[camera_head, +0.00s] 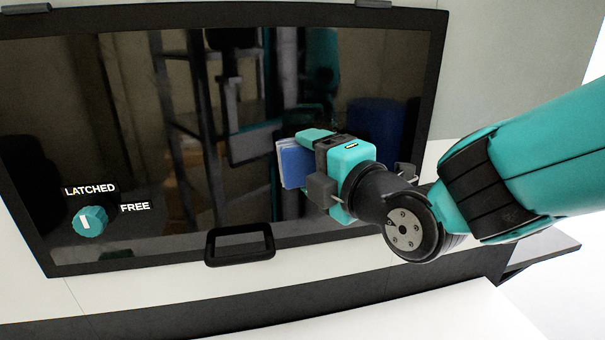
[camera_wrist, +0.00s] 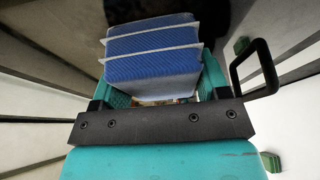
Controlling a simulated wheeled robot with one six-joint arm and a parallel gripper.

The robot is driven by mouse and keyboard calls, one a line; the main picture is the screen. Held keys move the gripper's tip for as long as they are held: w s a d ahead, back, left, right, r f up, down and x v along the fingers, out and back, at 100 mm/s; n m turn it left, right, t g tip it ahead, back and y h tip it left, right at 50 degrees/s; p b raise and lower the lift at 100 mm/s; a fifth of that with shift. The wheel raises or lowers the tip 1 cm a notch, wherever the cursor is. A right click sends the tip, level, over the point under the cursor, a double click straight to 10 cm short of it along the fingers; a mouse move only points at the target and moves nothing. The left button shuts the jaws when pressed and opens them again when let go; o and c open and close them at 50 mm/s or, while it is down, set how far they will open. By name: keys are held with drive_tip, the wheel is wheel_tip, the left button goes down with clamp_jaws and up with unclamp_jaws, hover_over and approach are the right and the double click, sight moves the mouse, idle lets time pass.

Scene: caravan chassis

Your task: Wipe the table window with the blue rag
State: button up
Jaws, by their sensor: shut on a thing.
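The table window (camera_head: 120,120) is a dark, glossy pane in a black frame, filling much of the head view. My gripper (camera_head: 312,165) is in front of its right half, shut on the blue rag (camera_head: 293,163). The rag is folded, blue with pale edges, and faces the pane. In the wrist view the rag (camera_wrist: 152,58) stands as stacked folds between the teal fingers. I cannot tell for certain whether the rag touches the glass.
A black handle (camera_head: 240,243) sticks out at the window's lower edge and also shows in the wrist view (camera_wrist: 262,70). A teal knob (camera_head: 90,221) marked LATCHED and FREE sits at the lower left. A white surface (camera_head: 400,318) lies below.

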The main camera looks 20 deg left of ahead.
drive_tip(key=shift+w+d+b, duration=0.3)
drive_tip(key=shift+d+b, duration=0.1)
drive_tip(key=shift+d, duration=0.2)
drive_tip(key=shift+w+d+f+b, duration=0.15)
drive_tip(key=shift+w+d+b, duration=0.2)
drive_tip(key=shift+b, duration=0.25)
drive_tip(key=shift+w+d+b, duration=0.55)
drive_tip(key=shift+d+b, duration=0.35)
drive_tip(key=shift+b, duration=0.35)
drive_tip(key=shift+w+d+b, duration=0.2)
drive_tip(key=shift+d+b, duration=0.2)
drive_tip(key=shift+b, duration=0.15)
drive_tip(key=shift+b, duration=0.4)
